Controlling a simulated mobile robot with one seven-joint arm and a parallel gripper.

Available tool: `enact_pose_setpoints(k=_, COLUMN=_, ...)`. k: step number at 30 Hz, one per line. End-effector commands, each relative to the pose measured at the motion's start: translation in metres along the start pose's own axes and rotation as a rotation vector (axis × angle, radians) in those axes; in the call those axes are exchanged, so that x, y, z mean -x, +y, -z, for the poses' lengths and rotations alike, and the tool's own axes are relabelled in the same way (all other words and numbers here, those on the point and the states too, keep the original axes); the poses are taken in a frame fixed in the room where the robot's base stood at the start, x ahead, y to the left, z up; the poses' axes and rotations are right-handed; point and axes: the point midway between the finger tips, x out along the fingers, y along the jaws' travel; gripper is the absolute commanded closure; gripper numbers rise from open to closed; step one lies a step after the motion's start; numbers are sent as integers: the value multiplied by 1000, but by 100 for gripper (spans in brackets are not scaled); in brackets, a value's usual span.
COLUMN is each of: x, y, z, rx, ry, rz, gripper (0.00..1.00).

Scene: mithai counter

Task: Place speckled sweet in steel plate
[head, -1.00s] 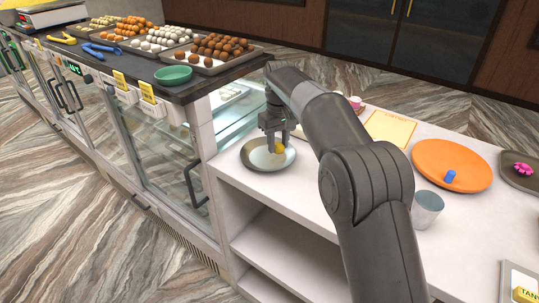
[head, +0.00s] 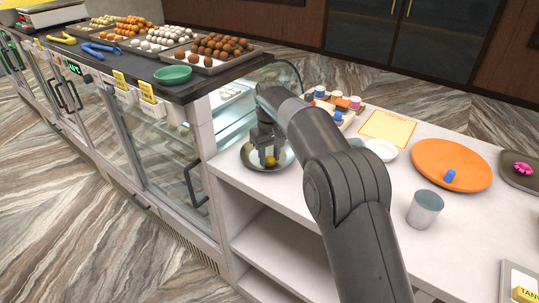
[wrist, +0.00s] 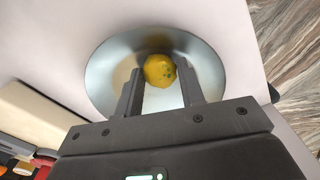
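The speckled sweet (wrist: 159,70) is a yellow ball with small green specks. In the wrist view it sits between the tips of my gripper (wrist: 161,82), whose fingers are closed to about its width on both sides. In the head view the sweet (head: 270,161) shows at the lower end of my gripper (head: 267,152), over the steel plate. The steel plate (head: 285,161) is a round, shallow, shiny dish near the left end of the white counter. It also shows in the wrist view (wrist: 103,72), behind the sweet. I cannot tell whether the sweet touches the plate.
To the right are a small white dish (head: 381,150), a steel tumbler (head: 425,209) and an orange plate (head: 435,176) with a blue piece. A box of small coloured items (head: 338,104) and an orange-edged paper (head: 388,128) lie behind. A glass display case (head: 160,140) adjoins at left.

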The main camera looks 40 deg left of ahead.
Motion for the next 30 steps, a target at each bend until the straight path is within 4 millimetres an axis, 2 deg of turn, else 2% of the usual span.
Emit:
enact_pose_setpoints(k=9, x=1, y=0, z=0, rx=0, ry=0, rz=0, gripper=57)
enact_pose_setpoints(k=13, x=10, y=0, z=0, rx=0, ry=1, rz=0, gripper=57)
enact_pose_setpoints(k=17, x=34, y=0, z=1, rx=0, ry=4, rz=-1, gripper=57)
enact_pose_setpoints(k=24, x=87, y=0, z=1, rx=0, ry=3, rz=-1, gripper=57)
enact_pose_setpoints(k=30, x=112, y=0, z=1, rx=0, ry=2, rz=0, gripper=57)
